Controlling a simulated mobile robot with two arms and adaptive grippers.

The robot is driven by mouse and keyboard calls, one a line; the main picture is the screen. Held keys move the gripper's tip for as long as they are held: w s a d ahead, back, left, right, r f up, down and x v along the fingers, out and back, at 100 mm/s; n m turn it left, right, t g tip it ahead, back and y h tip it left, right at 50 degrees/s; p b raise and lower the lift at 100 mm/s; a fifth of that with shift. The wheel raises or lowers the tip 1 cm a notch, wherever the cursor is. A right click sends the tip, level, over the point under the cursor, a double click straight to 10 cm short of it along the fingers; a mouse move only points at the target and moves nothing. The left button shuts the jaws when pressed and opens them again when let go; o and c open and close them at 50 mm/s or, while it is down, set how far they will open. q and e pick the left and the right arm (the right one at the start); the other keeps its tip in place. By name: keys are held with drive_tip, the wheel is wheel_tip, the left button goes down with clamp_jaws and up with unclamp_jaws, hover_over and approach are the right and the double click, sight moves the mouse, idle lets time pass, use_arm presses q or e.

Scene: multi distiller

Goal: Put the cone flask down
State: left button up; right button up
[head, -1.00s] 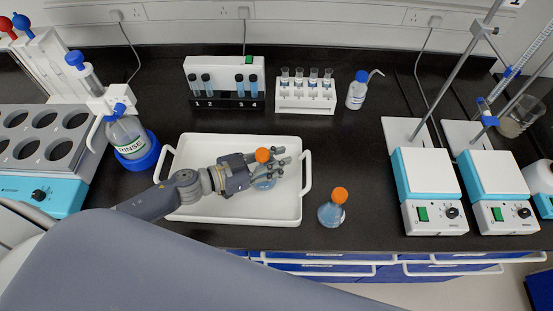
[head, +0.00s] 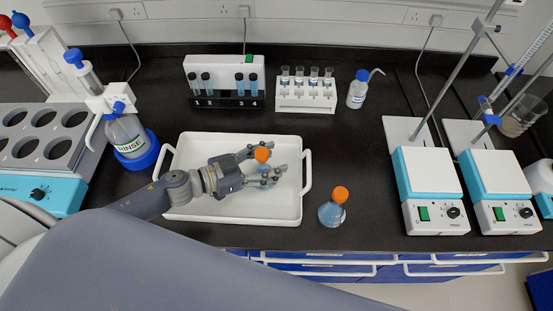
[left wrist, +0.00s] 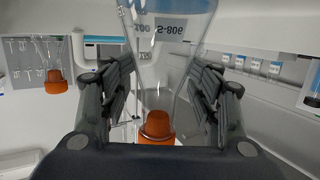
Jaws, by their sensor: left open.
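A cone flask with an orange cap (head: 262,155) stands in the white tray (head: 240,207). My left gripper (head: 275,161) is open, with its fingers apart on both sides of this flask. The fingers hide part of the flask's body. In the left wrist view the clear flask (left wrist: 165,45) and its orange cap show between the two spread fingers, with gaps beside the glass. A second cone flask (head: 330,214) with blue liquid and an orange cap stands on the black bench, right of the tray. My right gripper is not in view.
A rinse bottle (head: 127,137) stands left of the tray. Two tube racks (head: 228,101) (head: 305,104) and a small wash bottle (head: 357,92) stand behind it. Two stirrer plates (head: 428,180) (head: 493,178) with rods are at the right.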

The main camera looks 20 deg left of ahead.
sight(257, 165)
use_arm(q)
drive_tip(key=shift+b+v, duration=0.5)
drive_tip(key=shift+v, duration=2.25)
